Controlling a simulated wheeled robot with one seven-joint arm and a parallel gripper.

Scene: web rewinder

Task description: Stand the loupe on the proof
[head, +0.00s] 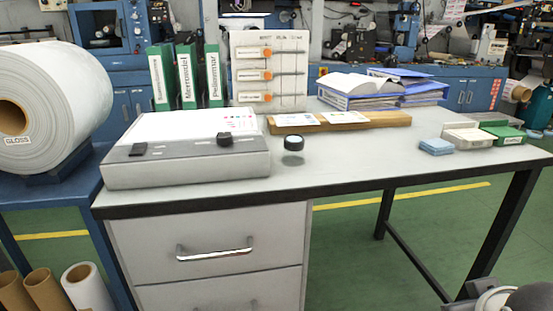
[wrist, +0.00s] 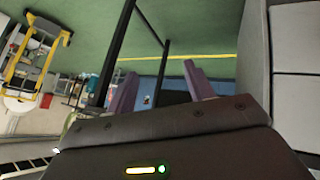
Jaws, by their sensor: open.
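The loupe appears to be the small black cylinder with a pale top (head: 293,143), upright on the grey table just right of the light box. The proof appears to be the white sheet with small coloured patches (head: 215,122) on the sloped top of the grey box (head: 185,172). Two small black pieces sit along that box's front part. My gripper (wrist: 160,88) shows in the wrist view with its two purple fingers apart and nothing between them. It is away from the loupe, low beside the table's legs and drawers. The wrist view shows neither loupe nor proof.
The table (head: 390,165) has clear room right of the loupe. A wooden board with cards (head: 350,121) lies behind it. Blue pads (head: 436,146) and small boxes (head: 500,134) sit at the right. A big white roll (head: 55,105) stands left; drawers (head: 215,250) are below.

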